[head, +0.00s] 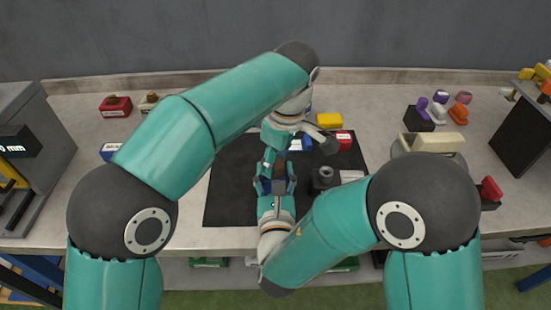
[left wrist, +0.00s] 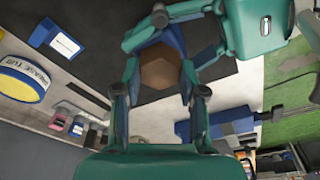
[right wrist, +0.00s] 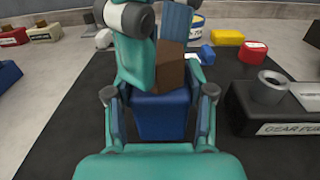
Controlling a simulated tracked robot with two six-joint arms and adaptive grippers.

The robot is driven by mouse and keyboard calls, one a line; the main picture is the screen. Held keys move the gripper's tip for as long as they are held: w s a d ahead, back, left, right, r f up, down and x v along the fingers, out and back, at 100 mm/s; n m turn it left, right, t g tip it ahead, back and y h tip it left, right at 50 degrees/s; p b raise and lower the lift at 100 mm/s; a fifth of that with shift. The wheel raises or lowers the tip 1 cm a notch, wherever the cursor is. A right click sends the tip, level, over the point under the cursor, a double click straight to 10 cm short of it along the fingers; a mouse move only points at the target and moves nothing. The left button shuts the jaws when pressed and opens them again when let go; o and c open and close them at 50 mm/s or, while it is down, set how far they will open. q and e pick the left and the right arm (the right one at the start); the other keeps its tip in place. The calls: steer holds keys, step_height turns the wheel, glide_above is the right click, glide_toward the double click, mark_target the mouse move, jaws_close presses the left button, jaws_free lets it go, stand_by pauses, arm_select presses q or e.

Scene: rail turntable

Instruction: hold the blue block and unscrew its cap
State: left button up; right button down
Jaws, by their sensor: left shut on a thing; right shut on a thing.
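The blue block (right wrist: 163,118) is upright between the fingers of my right gripper (right wrist: 160,112), which is shut on it. Its brown cap (right wrist: 171,78) sits above it; the left wrist view shows the cap (left wrist: 160,70) as a hexagonal brown face with blue around it. My left gripper (left wrist: 162,85) is shut on the cap from the far side. In the head view my left gripper (head: 278,164) and right gripper (head: 276,188) meet over the mat and largely hide the block. I cannot tell whether the cap is loosened.
The black mat (head: 228,190) lies under the grippers. A dark block with a round grey top (head: 322,178) stands just right of them. The mat's left side is clear.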

arm_select(q)
steer(key=shift+n, duration=0.4)
steer(key=n+g, duration=0.1)
steer(key=n, duration=0.4)
steer(key=shift+n, duration=0.3)
steer(key=n, duration=0.6)
steer(key=shift+f+g, duration=0.1)
steer(key=shift+g, duration=0.3)
steer(key=o, duration=1.2)
steer(key=shift+o, duration=0.7)
steer(key=shift+r, duration=0.2)
